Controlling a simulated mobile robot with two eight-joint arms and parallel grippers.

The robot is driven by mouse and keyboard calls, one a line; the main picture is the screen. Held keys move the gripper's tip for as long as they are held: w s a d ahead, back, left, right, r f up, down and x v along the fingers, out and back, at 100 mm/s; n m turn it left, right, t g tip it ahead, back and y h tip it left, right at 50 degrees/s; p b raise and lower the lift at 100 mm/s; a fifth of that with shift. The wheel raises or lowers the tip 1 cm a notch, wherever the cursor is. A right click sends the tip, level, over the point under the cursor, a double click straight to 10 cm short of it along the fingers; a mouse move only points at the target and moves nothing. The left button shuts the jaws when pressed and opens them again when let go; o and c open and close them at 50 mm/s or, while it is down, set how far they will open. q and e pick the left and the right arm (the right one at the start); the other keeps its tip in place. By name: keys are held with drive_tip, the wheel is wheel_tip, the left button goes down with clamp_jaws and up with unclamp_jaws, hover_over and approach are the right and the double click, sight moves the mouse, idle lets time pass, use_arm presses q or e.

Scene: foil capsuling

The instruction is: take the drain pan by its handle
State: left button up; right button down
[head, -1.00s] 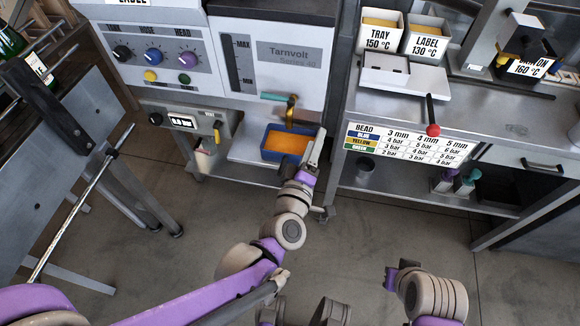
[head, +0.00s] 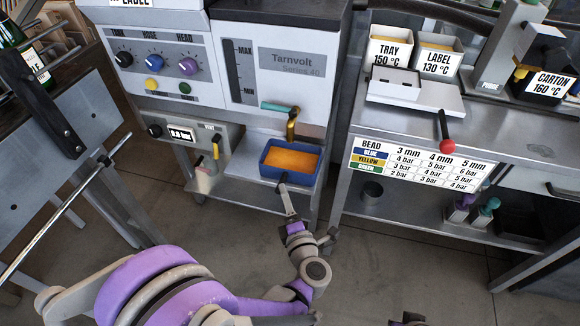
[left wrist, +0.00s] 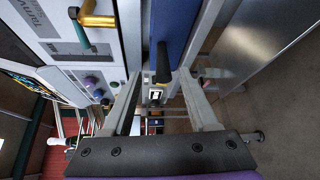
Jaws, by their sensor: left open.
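The drain pan (head: 303,179) is a blue tray holding orange liquid. It sits on a shelf under the brass spout of the Tarnvolt machine. Its dark handle (head: 283,178) points out from the front side. In the left wrist view the pan's blue side (left wrist: 173,30) is at the top, with the black handle (left wrist: 163,62) sticking out from it. My left gripper (head: 286,193) is open at the front of the pan, near the handle. In the wrist view the handle shows between the two spread fingers (left wrist: 165,90); contact cannot be told.
The brass spout (head: 292,125) with a teal lever hangs just above the pan. The machine's grey shelf (head: 240,165) extends left of it. A steel bench (head: 400,205) stands on the right, and a metal frame table (head: 45,135) on the left. The floor in front is clear.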

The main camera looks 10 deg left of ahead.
sight(287, 172)
use_arm(q)
drive_tip(key=b+x, duration=0.1)
drive_tip(key=x, duration=0.4)
drive_tip(key=shift+d+f, duration=0.15)
clamp_jaws()
idle(1.2)
